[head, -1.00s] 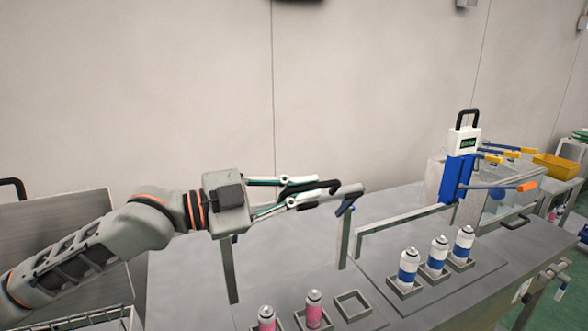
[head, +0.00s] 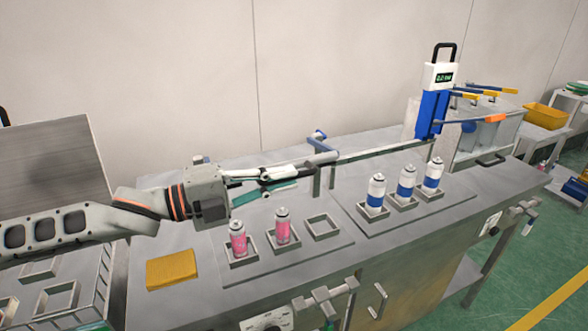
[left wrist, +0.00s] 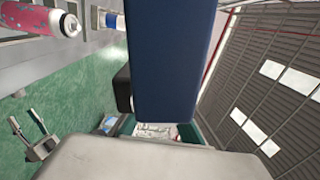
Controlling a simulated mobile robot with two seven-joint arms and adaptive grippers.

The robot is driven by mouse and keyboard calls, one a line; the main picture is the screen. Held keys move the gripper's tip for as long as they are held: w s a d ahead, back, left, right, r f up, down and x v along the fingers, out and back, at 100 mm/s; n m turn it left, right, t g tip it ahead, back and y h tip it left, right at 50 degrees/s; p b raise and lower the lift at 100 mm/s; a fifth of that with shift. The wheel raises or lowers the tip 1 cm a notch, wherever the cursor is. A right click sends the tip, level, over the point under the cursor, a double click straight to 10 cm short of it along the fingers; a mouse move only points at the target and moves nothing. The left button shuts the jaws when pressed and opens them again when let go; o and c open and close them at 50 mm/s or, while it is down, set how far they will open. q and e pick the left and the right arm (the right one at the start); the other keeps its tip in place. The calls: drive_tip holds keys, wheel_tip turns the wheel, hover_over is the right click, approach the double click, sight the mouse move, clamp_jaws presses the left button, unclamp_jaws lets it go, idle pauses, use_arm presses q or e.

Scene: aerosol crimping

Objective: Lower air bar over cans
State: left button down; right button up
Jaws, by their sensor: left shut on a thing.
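My left gripper (head: 285,180) reaches in from the left in the head view and is shut on the air bar's dark handle. The bar is behind and above two pink cans (head: 237,238) (head: 283,226), which stand upright in square holders. A third holder (head: 323,237) in that row is empty. Three blue-and-white cans (head: 375,195) (head: 405,186) (head: 432,176) stand in holders to the right. My right gripper is not in view.
A fixed bar (head: 380,152) runs behind the blue cans to a blue-and-white unit (head: 435,110) with an orange-tipped lever (head: 485,119). A yellow block (head: 171,270) lies at the bench's front left. In the left wrist view, a pink can (left wrist: 40,18) shows at top left.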

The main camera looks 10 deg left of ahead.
use_arm(q)
drive_tip(key=shift+s+d+f+m+b, duration=0.1)
drive_tip(key=shift+f+m+b, duration=0.15)
drive_tip(key=shift+f, duration=0.75)
drive_tip(key=shift+s+f+m+b, duration=0.1)
drive_tip(key=shift+f+m+b, duration=0.15)
drive_tip(key=shift+f, duration=0.7)
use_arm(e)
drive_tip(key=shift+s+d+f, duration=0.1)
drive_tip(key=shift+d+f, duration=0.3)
use_arm(q)
drive_tip(key=shift+f, duration=0.15)
drive_tip(key=c, duration=2.1)
unclamp_jaws()
drive_tip(key=shift+c, duration=0.2)
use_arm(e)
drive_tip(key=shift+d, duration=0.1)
use_arm(q)
drive_tip(key=v, duration=1.2)
